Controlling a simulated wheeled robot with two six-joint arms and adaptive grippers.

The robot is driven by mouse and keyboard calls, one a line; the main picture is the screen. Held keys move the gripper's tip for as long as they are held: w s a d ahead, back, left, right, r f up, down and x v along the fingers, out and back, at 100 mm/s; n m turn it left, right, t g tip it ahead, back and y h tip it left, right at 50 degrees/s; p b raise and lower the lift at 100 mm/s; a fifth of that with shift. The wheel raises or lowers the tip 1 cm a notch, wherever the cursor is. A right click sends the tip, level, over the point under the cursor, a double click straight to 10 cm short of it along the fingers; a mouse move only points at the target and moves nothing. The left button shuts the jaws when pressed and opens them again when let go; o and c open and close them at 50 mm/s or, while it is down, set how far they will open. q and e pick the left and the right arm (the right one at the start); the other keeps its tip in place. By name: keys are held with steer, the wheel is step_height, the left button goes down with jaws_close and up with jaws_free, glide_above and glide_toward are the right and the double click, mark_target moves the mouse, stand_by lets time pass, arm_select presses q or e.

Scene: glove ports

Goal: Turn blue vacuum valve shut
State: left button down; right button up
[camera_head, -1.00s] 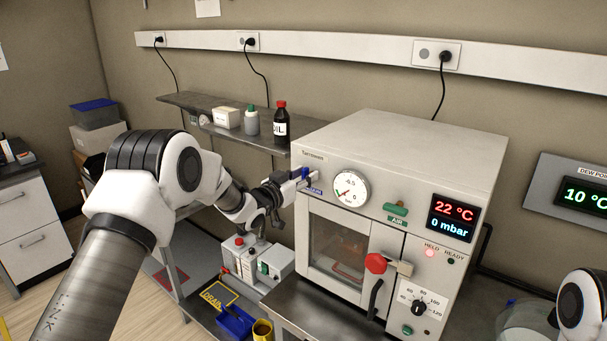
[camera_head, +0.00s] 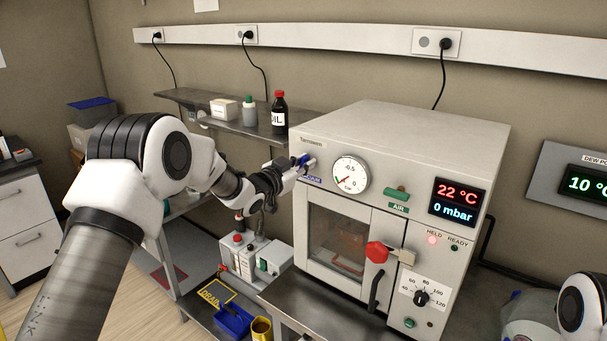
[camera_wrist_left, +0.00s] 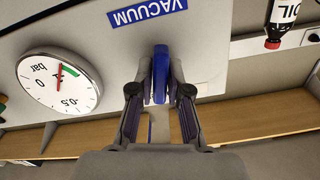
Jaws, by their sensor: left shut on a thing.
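The blue vacuum valve handle (camera_wrist_left: 160,75) is on the upper left of the oven's front panel (camera_head: 410,225), beside the blue VACUUM label (camera_wrist_left: 147,12). My left gripper (camera_head: 300,168) is shut on the handle. In the left wrist view its two fingers (camera_wrist_left: 160,92) press on both sides of the handle, which lies lengthwise between them. In the head view the gripper hides much of the handle. The round gauge (camera_head: 349,174) is just right of it. My right gripper is not in view; only part of my right arm shows at the lower right edge.
A green AIR valve (camera_head: 397,194) and a red door knob (camera_head: 377,252) are on the oven front. A shelf (camera_head: 235,115) with an oil bottle (camera_head: 279,113) is behind my left arm. A pump (camera_head: 250,258) stands below the gripper.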

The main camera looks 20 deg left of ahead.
arm_select(q)
steer(key=m+b, duration=0.4)
steer(key=b, duration=0.1)
steer(key=m+b, duration=0.4)
steer(key=f+m+b, duration=0.1)
steer(key=m+b, duration=0.2)
steer(key=b, duration=0.2)
steer(key=shift+s+d+m+b, duration=0.1)
steer(key=shift+d+m+b, duration=0.1)
steer(key=shift+m+b, duration=0.2)
steer(key=shift+r+m+b, duration=0.15)
steer(key=shift+m+b, duration=0.9)
steer(key=shift+m, duration=0.55)
stand_by(0.4)
steer(key=c, duration=1.2)
jaws_free()
steer(key=v, duration=1.2)
